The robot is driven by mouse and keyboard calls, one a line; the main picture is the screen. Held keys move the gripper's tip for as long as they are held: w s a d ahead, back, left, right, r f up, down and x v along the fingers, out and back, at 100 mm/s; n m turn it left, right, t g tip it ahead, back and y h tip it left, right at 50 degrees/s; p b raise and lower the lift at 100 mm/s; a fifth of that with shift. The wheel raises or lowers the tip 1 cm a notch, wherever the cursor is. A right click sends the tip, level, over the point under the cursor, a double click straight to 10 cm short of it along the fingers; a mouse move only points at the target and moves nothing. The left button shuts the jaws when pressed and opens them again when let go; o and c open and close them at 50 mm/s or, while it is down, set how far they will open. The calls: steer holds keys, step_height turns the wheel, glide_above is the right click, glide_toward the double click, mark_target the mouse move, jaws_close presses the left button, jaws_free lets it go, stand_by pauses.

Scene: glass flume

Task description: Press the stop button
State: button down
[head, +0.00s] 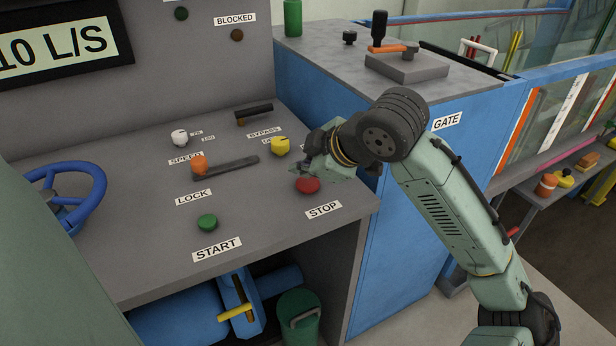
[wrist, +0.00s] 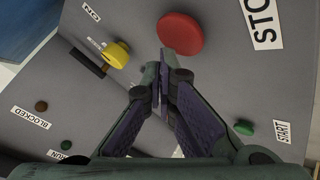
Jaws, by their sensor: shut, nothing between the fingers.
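The stop button is a round red button (head: 307,185) on the grey sloping console, just above the STOP label (head: 323,209). In the wrist view the red button (wrist: 180,33) lies at the top centre, just beyond my fingertips.
A blue handwheel (head: 68,195) is at left. The blue gate cabinet (head: 400,240) stands at right.

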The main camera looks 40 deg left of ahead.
mark_target(304, 184)
steer(key=shift+r, duration=0.3)
step_height(304, 184, up, 6)
steer(key=p, duration=0.5)
stand_by(0.3)
